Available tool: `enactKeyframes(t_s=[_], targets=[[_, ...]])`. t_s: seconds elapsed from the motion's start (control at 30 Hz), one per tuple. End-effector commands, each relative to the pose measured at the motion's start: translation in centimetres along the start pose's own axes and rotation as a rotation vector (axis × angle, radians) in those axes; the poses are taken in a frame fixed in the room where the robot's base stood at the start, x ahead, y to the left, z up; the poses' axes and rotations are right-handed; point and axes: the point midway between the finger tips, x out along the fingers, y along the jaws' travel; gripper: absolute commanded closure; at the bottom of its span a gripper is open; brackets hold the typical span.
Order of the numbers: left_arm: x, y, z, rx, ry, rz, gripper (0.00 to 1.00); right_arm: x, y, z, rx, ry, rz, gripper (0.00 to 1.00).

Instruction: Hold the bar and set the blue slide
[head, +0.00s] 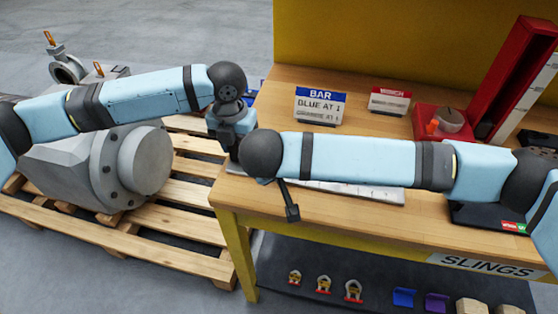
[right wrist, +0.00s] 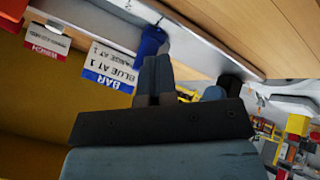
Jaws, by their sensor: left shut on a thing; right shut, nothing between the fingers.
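In the right wrist view, a pale bar (right wrist: 195,52) runs along the wooden table edge and carries the blue slide (right wrist: 150,42). My right gripper (right wrist: 155,72) is shut and empty, its tips close to the slide; I cannot tell if they touch. In the head view, a pale marked strip (head: 385,193), apparently the bar, shows on the table below my right forearm. My left gripper (head: 229,138) is at the table's left edge, shut on what seems the bar's end. The right wrist hides that grip, and the slide is hidden in the head view.
A sign (head: 320,103) reads "BAR BLUE AT 1". A winch sign (head: 389,101), a red tray (head: 420,112) and a tall red channel (head: 512,85) stand behind. Shackles and blocks lie on the lower shelf (head: 375,275). A grey valve body (head: 100,165) rests on a pallet (head: 180,225) at left.

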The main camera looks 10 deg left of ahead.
Motion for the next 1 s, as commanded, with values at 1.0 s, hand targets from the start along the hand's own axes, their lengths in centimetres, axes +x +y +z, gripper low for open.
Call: enactKeyframes(t_s=[1.0], targets=[[0.6, 0.0, -0.3, 0.002, 0.010, 0.004, 1.00, -11.7, -3.5, 0.1, -0.001, 0.004, 0.002, 1.00]])
